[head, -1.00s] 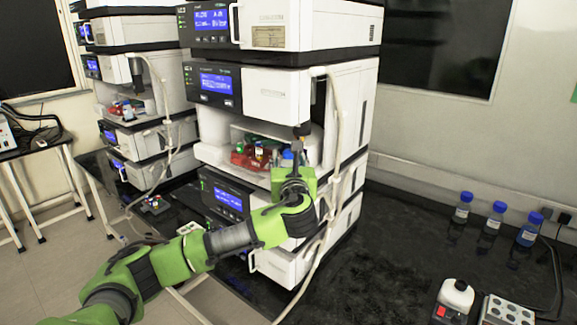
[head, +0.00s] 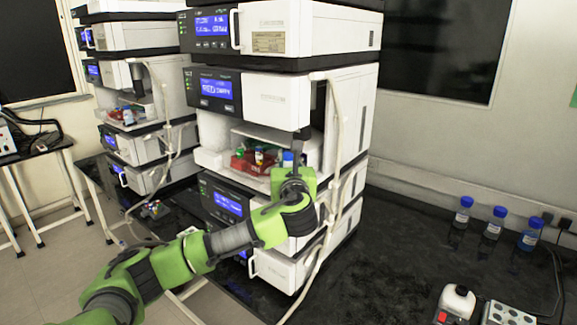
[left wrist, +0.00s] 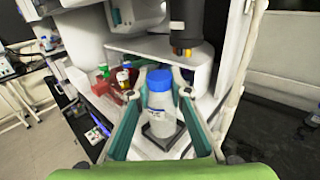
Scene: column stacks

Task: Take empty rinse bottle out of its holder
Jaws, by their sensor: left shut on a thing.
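The rinse bottle (left wrist: 161,112) is whitish and clear with a blue cap. In the left wrist view it stands upright between the fingers of my left gripper (left wrist: 160,88), which is shut on it. A dark square holder (left wrist: 163,140) shows around the bottle's lower part; I cannot tell whether the bottle's bottom is still inside it. In the head view my left gripper (head: 291,172) is at the open bay of the front column stack, and only the bottle's blue cap (head: 287,156) shows above it. My right gripper is not in view.
A red vial rack (head: 250,163) with several vials sits left of the bottle in the bay. A dark needle unit (left wrist: 186,30) hangs above. Several blue-capped bottles (head: 494,222) and a white-topped device (head: 456,302) stand on the black bench (head: 400,240), which is clear in the middle.

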